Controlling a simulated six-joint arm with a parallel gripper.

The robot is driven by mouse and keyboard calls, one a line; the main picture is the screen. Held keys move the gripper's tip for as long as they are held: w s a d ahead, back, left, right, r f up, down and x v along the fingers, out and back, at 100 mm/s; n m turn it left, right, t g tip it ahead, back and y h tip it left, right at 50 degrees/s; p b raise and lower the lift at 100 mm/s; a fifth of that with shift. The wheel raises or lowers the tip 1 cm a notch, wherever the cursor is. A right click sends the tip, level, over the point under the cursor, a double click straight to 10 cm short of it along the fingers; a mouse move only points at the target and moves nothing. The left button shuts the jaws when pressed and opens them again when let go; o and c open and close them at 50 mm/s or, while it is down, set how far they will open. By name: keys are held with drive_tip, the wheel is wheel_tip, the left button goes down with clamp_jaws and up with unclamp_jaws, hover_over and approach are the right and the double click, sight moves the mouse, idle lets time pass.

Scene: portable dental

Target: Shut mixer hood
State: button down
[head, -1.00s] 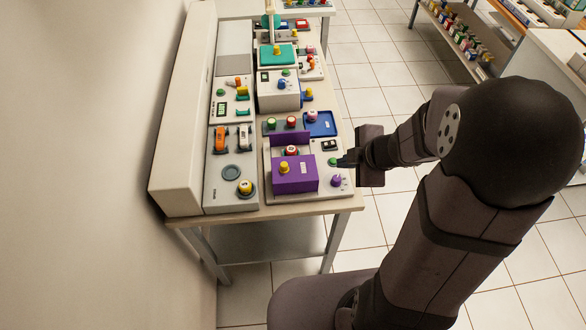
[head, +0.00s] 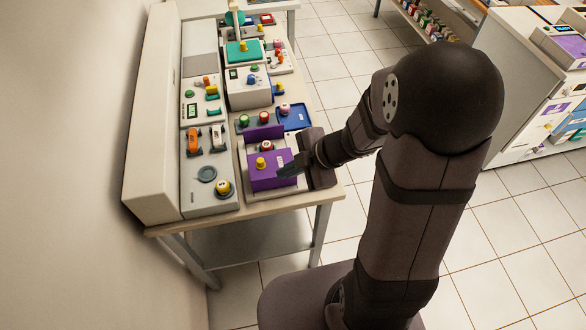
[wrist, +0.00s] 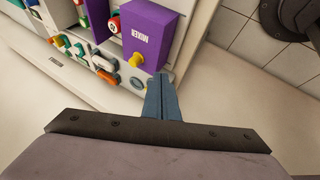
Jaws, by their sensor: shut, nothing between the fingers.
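The purple mixer stands near the front of the bench. Its box, with a yellow knob and label, is in the head view (head: 275,181), and its MIXER lettering reads in the wrist view (wrist: 150,40). A purple panel (head: 264,132) stands upright behind the box. A red-capped jar (head: 266,146) sits in the gap between them, so the hood looks open. My gripper (head: 284,170) is shut and empty, at the right part of the purple box in the head view. In the wrist view its closed fingers (wrist: 160,88) point toward the box near the yellow knob (wrist: 137,59). Contact cannot be told.
Left of the mixer is a grey panel with orange and white switches (head: 193,144) and a yellow-capped item (head: 223,188). A blue tray (head: 300,122) and knobs lie behind the mixer. A white box (head: 240,96) stands farther back.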

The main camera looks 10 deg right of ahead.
sight(262, 165)
drive_tip(key=w+a+f, duration=0.2)
drive_tip(key=w, duration=0.1)
drive_tip(key=w+a+f, duration=0.1)
drive_tip(key=shift+w+f, duration=0.35)
drive_tip(key=shift+f, duration=0.05)
drive_tip(key=shift+w+a, duration=0.2)
drive_tip(key=shift+w, duration=0.3)
drive_tip(key=shift+w+r+p, duration=0.15)
drive_tip(key=shift+w+p, duration=0.35)
drive_tip(key=shift+p, duration=0.05)
drive_tip(key=shift+w+p, duration=3.25)
drive_tip(key=shift+w, duration=1)
drive_tip(key=shift+d, duration=0.1)
drive_tip(key=shift+s, duration=0.1)
